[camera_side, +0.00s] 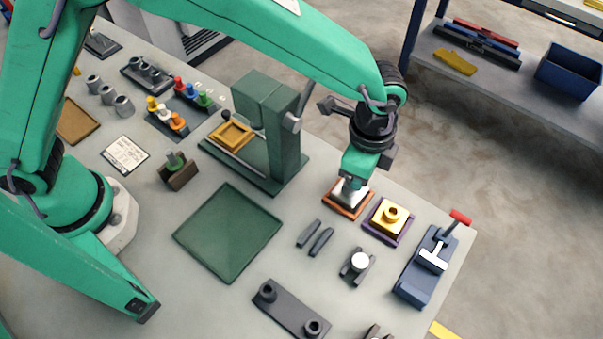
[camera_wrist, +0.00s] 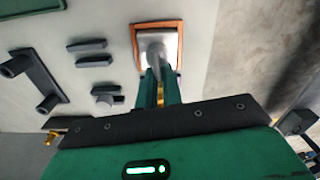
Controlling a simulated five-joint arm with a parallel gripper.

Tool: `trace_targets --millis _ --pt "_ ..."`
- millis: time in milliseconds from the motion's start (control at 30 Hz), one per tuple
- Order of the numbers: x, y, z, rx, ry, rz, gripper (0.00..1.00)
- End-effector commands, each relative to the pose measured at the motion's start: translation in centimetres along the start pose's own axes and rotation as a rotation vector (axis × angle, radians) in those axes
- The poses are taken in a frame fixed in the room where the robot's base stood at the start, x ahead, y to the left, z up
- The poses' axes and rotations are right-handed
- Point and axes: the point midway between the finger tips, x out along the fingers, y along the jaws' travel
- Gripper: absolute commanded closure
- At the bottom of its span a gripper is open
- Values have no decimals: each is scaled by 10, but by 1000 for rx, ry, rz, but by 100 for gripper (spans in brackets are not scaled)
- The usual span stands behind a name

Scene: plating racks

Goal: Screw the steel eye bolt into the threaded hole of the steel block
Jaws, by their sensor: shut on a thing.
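The steel block (camera_side: 352,194) sits in an orange-brown tray (camera_side: 341,207). In the wrist view the block (camera_wrist: 173,38) lies straight ahead of the fingers. My gripper (camera_side: 353,182) points down right over the block. In the wrist view my gripper's green fingers (camera_wrist: 157,80) are closed around a grey steel piece (camera_wrist: 155,56), which looks like the eye bolt. Its lower end meets or overlaps the block's top; the threaded hole is hidden, and I cannot tell how deep the bolt sits.
A gold block (camera_side: 392,215) in a purple tray (camera_side: 376,229) stands close on the right. A blue vise (camera_side: 417,277) with a red handle is farther right. A green press (camera_side: 277,140) stands left. A green mat (camera_side: 228,232) lies bare, and small dark bars (camera_side: 308,233) lie in front.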

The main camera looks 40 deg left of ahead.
Motion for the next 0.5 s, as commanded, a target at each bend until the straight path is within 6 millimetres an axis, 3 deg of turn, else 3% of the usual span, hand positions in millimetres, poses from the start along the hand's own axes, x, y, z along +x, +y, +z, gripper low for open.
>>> trace_targets --millis 300,500 --pt "0 0 0 9 1 -1 100" --pt "0 1 0 112 1 -1 100"
